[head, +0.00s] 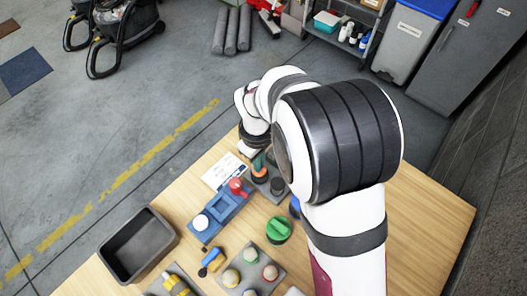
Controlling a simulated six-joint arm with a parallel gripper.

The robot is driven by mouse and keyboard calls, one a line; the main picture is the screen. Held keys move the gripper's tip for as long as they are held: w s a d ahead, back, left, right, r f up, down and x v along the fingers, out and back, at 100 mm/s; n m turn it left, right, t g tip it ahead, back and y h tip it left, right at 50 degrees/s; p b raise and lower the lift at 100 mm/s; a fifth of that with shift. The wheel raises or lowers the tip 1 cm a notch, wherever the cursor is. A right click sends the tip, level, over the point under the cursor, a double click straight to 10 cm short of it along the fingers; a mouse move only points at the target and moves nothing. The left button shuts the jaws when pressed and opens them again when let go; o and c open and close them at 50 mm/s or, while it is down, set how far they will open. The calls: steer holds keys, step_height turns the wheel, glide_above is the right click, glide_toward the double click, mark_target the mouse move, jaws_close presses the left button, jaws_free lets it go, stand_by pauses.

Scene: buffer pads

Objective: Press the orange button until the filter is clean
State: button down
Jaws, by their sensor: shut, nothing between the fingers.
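In the head view, a small orange button (260,171) sits on a dark panel near the far edge of the table, beside a dark round knob (277,185). A teal piece (258,159) shows right behind the orange part. My gripper (246,149) points down at the far edge of the table, just behind and left of the orange button. It looks shut and empty, apart from the button as far as I can see. My arm hides the area right of the panel. I cannot make out which thing is the filter or how clean it is.
A white label card (222,172) and a blue base (218,214) with a red ball knob (237,186) stand left of the panel. A green knob (278,230), a grey panel with several buttons (248,270) and a black bin (138,245) are nearer. The table's right side is bare.

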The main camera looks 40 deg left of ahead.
steer(key=shift+f, duration=0.25)
steer(key=shift+f, duration=0.95)
steer(key=shift+r, duration=0.1)
step_height(320, 180, up, 14)
stand_by(0.3)
